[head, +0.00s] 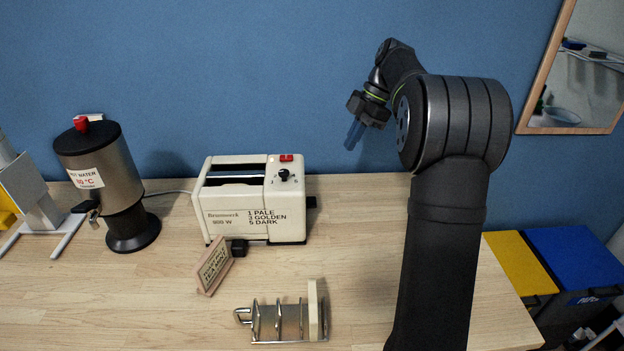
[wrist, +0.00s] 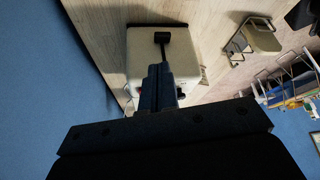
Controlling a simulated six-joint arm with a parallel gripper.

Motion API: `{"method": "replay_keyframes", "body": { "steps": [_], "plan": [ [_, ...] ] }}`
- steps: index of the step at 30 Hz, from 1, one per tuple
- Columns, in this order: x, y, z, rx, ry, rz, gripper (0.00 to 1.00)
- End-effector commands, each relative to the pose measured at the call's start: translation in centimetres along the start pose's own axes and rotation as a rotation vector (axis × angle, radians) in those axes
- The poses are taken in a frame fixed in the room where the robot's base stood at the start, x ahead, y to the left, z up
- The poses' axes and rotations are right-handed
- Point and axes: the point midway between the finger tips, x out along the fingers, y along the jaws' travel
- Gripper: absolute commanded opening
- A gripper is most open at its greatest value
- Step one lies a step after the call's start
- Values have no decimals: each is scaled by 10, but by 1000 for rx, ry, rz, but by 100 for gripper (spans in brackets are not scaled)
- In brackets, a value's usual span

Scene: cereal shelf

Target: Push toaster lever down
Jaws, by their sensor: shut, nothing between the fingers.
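The cream toaster (head: 225,220) stands upright on the wooden counter, with a red button and a dark dial on top. A black lever knob (head: 311,202) sticks out from its right end. In the wrist view the toaster (wrist: 140,65) shows end-on, with the black knob (wrist: 162,38) and a dark slot running from it toward my fingers. My gripper (head: 354,134) is shut and empty, pointing down, above and to the right of the toaster, apart from the lever. In the wrist view the shut fingers (wrist: 158,88) cover part of the toaster's end.
A metal toast rack (head: 275,325) with a bread slice (head: 313,312) and a small tilted sign (head: 214,266) stand in front. A hot-water urn (head: 110,175) is at left. The blue wall (head: 250,70) rises behind. Counter right of the toaster is clear.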

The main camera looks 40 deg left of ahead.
Motion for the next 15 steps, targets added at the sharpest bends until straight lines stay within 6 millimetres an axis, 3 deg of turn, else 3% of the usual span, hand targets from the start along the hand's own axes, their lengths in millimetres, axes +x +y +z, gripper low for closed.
{"method": "replay_keyframes", "body": {
  "steps": [6,15],
  "plan": [
    [-32,0,0,0,0,1,0],
    [-41,0,0,0,1,-1,0]
  ]
}}
